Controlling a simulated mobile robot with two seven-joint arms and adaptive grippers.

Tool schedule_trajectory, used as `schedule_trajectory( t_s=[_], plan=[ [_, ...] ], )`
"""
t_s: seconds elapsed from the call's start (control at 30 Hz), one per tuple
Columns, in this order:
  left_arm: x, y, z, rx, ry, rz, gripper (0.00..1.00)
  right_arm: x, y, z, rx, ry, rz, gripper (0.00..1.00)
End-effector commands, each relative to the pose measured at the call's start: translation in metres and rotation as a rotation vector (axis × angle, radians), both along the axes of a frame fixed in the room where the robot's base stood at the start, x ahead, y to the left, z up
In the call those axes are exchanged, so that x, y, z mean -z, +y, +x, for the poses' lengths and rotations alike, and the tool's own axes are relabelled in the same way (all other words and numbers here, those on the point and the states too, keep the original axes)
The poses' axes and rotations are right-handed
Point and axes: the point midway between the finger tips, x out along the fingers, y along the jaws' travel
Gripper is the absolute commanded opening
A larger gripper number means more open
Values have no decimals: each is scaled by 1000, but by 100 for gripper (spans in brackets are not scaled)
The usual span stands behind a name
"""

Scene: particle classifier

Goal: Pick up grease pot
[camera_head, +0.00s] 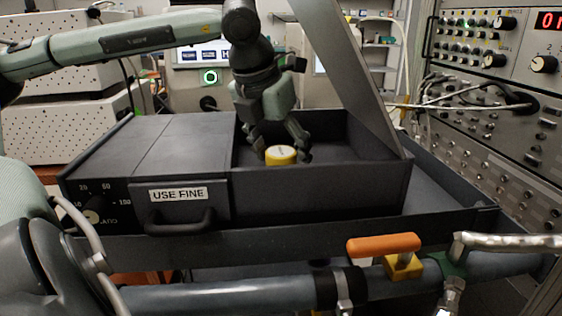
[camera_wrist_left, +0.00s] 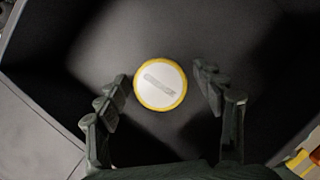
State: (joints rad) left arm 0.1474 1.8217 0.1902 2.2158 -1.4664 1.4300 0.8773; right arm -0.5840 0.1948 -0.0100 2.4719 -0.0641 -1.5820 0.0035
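The grease pot (camera_head: 281,155) is a small round yellow pot with a pale lid, inside the dark open box (camera_head: 320,193) of the machine. In the left wrist view the pot (camera_wrist_left: 160,84) shows from above, its white top bearing a grey strip. My left gripper (camera_head: 284,152) points down into the box over the pot. In the left wrist view its fingers (camera_wrist_left: 160,88) are open, one on each side of the pot with a gap on both sides. My right gripper does not show.
The raised lid (camera_head: 350,65) slants up on the box's right side. A "USE FINE" panel (camera_head: 178,194) with a handle is at the front. An orange-handled valve (camera_head: 384,245) on a pipe lies in front. Instrument racks stand right.

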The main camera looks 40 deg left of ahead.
Motion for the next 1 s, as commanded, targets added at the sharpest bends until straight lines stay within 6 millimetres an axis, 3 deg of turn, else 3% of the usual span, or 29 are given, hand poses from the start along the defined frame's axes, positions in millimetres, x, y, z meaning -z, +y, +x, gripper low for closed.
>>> schedule_trajectory(
  t_s=[0.03, 0.37, 0.77, 1.0],
  plan=[
    [0, 0, 0, 0, 0, 0, 58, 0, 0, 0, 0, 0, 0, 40],
    [0, 0, 0, 0, 0, 0, 17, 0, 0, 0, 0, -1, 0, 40],
    [-8, 1, 0, -1, -2, 1, 16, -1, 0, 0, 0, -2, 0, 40],
    [-40, 1, 1, -2, -3, 4, 16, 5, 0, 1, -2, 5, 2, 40]
  ],
)
